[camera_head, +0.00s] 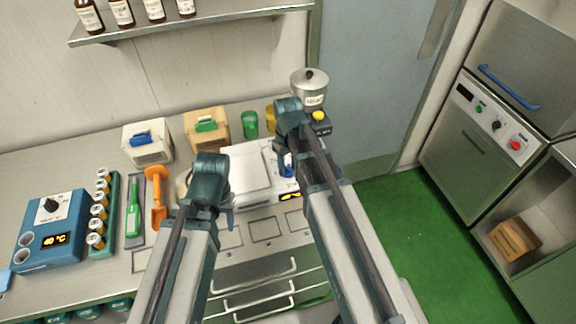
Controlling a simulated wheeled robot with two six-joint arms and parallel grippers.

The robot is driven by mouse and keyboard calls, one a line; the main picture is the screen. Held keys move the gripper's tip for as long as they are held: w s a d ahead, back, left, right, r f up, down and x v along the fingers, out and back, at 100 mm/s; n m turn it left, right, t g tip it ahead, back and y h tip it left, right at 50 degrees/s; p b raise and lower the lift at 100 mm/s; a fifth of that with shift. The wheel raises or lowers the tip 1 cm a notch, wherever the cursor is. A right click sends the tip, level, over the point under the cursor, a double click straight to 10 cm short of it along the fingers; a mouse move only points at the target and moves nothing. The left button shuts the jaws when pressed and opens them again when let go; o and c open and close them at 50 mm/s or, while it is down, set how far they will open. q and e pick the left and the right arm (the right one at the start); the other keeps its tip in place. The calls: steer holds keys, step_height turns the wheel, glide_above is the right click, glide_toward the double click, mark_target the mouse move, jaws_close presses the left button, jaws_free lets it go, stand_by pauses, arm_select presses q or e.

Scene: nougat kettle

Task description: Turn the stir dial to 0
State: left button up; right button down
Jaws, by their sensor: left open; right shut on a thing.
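No dial that I can read as the stir dial shows clearly. A white machine (248,172) with an orange-lit display (290,196) stands mid-counter, partly covered by my arms. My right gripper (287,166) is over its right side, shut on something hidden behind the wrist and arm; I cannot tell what. My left gripper (229,216) is open at the machine's front left, apart from the display. A blue unit (50,232) at far left has a black knob (51,204) and a lit display.
A lidded silver pot (310,88) stands at the back right, with a yellow knob (319,116) below it. Bins (148,145), a green cup (250,124), an orange scoop (157,200) and a vial rack (106,215) crowd the counter. Green floor lies at right.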

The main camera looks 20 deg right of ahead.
mark_target(288, 168)
steer(key=n, duration=0.4)
steer(key=shift+n, duration=2.8)
steer(key=shift+c, duration=1.9)
jaws_free()
step_height(288, 168, up, 14)
steer(key=p, duration=1.3)
steer(key=shift+p, duration=0.4)
